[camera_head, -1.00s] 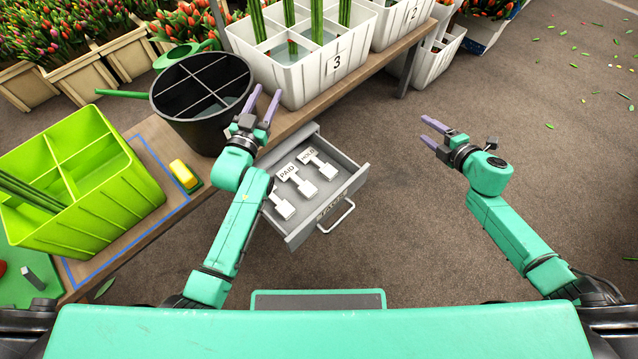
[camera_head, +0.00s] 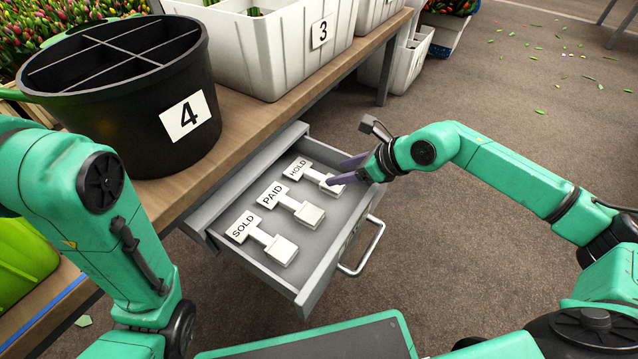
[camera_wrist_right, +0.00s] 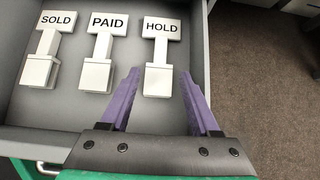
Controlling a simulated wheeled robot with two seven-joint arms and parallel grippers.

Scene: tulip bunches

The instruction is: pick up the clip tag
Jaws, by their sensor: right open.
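Three white clip tags lie side by side in the open drawer (camera_head: 292,286). They are the SOLD tag (camera_head: 262,238), the PAID tag (camera_head: 290,204) and the HOLD tag (camera_head: 313,176). My right gripper (camera_head: 342,170) is open and empty, its purple fingers over the drawer's right side by the HOLD tag. In the right wrist view the fingers (camera_wrist_right: 160,73) point at the HOLD tag (camera_wrist_right: 159,54), its square block between their tips. Whether they touch it I cannot tell. My left arm shows at the left, but its gripper is out of view.
The drawer has a metal handle (camera_head: 365,250) at its front. A black divided bucket marked 4 (camera_head: 190,118) and a white crate marked 3 (camera_head: 300,45) stand on the wooden bench (camera_head: 240,110) behind.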

